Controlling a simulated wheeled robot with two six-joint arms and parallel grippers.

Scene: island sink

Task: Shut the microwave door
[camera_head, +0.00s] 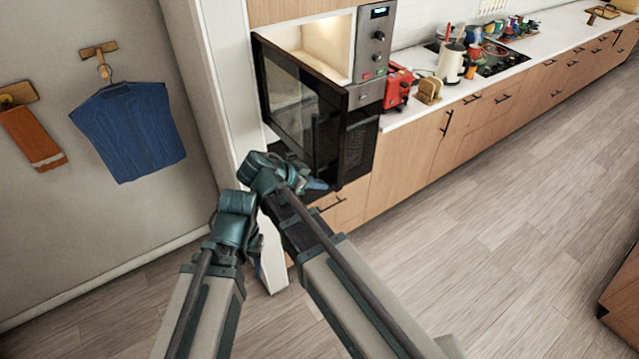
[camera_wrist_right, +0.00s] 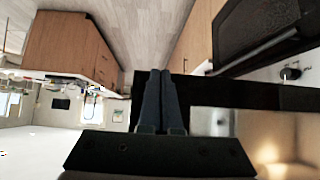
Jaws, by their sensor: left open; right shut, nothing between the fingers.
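The microwave (camera_head: 325,50) is built into a tall wooden cabinet, and its lit cavity shows. Its dark glass door (camera_head: 300,110) stands wide open, swung out from the left side toward me. My right gripper (camera_head: 318,184) is shut and empty by the door's lower edge; I cannot tell if it touches. In the right wrist view its closed fingers (camera_wrist_right: 158,102) overlap a black band that seems to be the door (camera_wrist_right: 235,94), with the lit cavity (camera_wrist_right: 275,150) beyond. My left gripper (camera_head: 257,262) is open, lower and further left, partly hidden behind its wrist.
A black oven (camera_head: 362,145) sits below the microwave. A white panel (camera_head: 205,70) stands left of the cabinet. The wooden floor (camera_head: 490,200) is clear on the right.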

